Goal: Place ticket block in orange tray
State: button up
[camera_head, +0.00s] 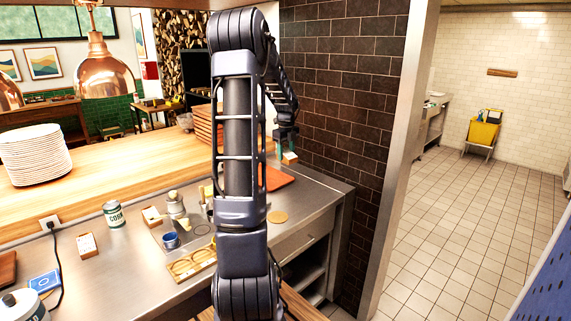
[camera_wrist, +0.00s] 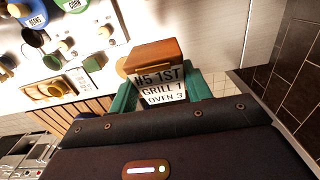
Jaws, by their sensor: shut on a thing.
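The ticket block (camera_wrist: 160,82), a wooden-topped block with a white face lettered "GRILL 1" and "OVEN 3", is between the teal fingers of my gripper (camera_wrist: 160,92). In the head view my gripper (camera_head: 288,146) is shut on the block (camera_head: 290,158) and holds it up, over or near the orange tray. The flat orange tray (camera_head: 280,178) lies on the steel counter by the dark tiled wall; my arm hides its left part. I cannot make out the tray in the wrist view.
A round tan disc (camera_head: 277,217) lies in front of the tray. A corn can (camera_head: 114,214), a blue mug (camera_head: 171,241), a wooden holder (camera_head: 190,265) and other ticket blocks (camera_head: 87,245) stand further left. White plates (camera_head: 35,155) are stacked on the wooden shelf.

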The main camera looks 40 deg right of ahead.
jog(key=shift+w+d+r, duration=0.1)
jog(key=shift+w+r, duration=0.05)
jog(key=shift+r, duration=0.2)
jog(key=r, duration=0.1)
send_over(276, 180)
jog(key=s+a, duration=0.4)
jog(key=s, duration=0.1)
jog(key=w+d, duration=0.2)
jog(key=w, duration=0.9)
notch_tip(276, 180, down, 20)
jog(key=shift+f, duration=0.1)
jog(key=o, duration=1)
jog(key=shift+o, duration=0.2)
